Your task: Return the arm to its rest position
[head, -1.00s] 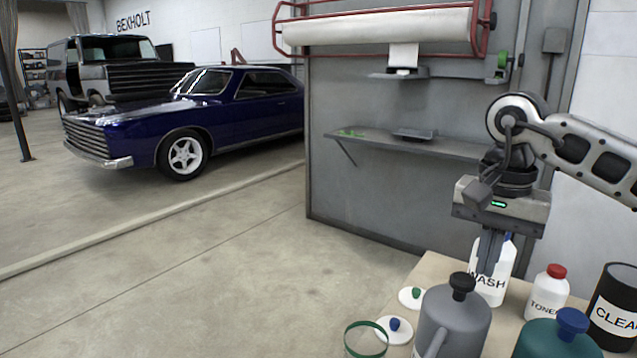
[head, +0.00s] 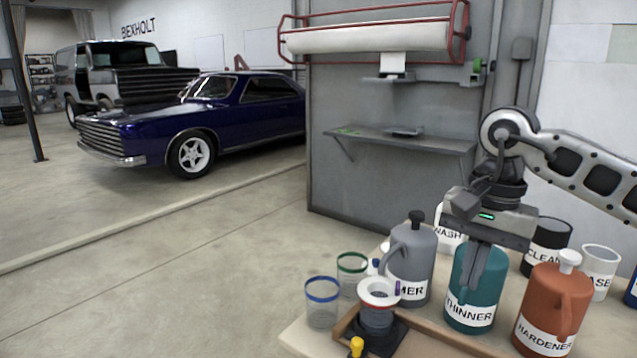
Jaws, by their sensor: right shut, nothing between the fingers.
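My right arm comes in from the right. My right gripper (head: 477,284) points down with its fingers together and nothing between them. In the picture its fingers overlap the teal THINNER jug (head: 474,308); I cannot tell how far in front of or above it they are. My left gripper is not in view.
The table (head: 303,343) holds a grey jug (head: 409,262), an orange HARDENER jug (head: 550,318), a black CLEAN can (head: 545,250) and a white container (head: 599,270). Blue-rimmed (head: 322,308) and green-rimmed (head: 351,270) cups stand left. Open floor (head: 170,270) lies left of the table.

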